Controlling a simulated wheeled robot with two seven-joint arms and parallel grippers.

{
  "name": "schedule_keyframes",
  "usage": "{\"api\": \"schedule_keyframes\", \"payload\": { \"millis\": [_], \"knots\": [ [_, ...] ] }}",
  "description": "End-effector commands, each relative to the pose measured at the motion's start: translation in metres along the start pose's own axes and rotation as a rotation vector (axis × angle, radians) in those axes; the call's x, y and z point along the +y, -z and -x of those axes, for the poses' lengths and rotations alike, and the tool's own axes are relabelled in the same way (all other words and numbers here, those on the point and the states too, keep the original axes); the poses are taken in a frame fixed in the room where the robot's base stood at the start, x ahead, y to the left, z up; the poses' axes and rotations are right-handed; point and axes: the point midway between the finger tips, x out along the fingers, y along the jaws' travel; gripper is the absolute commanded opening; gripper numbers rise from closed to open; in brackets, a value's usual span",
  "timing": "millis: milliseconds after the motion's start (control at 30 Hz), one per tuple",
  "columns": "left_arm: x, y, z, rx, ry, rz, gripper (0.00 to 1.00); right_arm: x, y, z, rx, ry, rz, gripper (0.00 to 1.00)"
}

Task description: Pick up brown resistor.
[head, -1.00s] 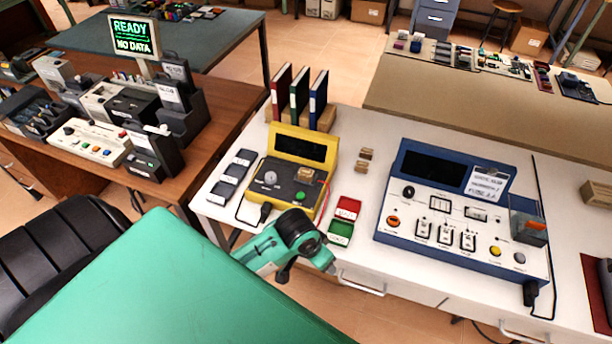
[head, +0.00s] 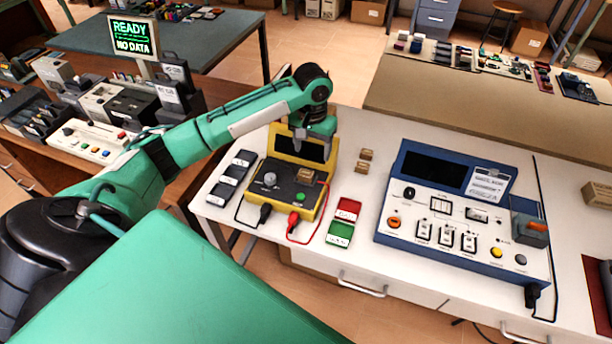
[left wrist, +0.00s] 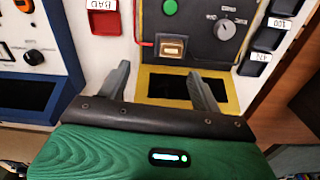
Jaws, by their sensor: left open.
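A small brown resistor block (head: 306,175) sits on the dark panel of the yellow tester (head: 278,198). Two more small brown blocks, one (head: 366,154) behind the other (head: 361,167), lie on the white table right of the tester. My left gripper (head: 312,138) hangs over the tester's black screen, pointing down. In the left wrist view its fingers (left wrist: 160,75) are spread and empty, over the screen and apart from the resistor. My right gripper is out of view.
A red tray (head: 348,209) and a green tray (head: 340,234) lie right of the tester. Labelled dark boxes (head: 231,177) lie left of it. A blue-framed console (head: 460,210) fills the table's right.

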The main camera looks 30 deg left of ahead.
Motion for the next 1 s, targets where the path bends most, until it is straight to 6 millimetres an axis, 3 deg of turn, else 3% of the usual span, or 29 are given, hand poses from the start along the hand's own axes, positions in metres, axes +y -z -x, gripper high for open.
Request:
{"api": "schedule_keyframes", "payload": {
  "millis": [100, 267, 600, 833, 1000],
  "knots": [
    [-0.018, 0.013, 0.019, -0.008, 0.008, 0.061, 0.65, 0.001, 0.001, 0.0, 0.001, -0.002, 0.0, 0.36],
    [-0.025, 0.017, 0.02, -0.017, 0.009, 0.092, 0.65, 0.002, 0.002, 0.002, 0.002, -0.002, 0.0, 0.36],
    [-0.026, 0.016, -0.042, -0.017, 0.009, 0.093, 0.65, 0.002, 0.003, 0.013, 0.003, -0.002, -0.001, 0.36],
    [-0.025, 0.016, -0.061, -0.016, 0.009, 0.092, 0.65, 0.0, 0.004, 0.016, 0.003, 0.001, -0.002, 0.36],
    [-0.024, 0.014, -0.081, -0.019, 0.01, 0.091, 0.65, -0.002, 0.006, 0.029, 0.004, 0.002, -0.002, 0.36]
  ]
}}
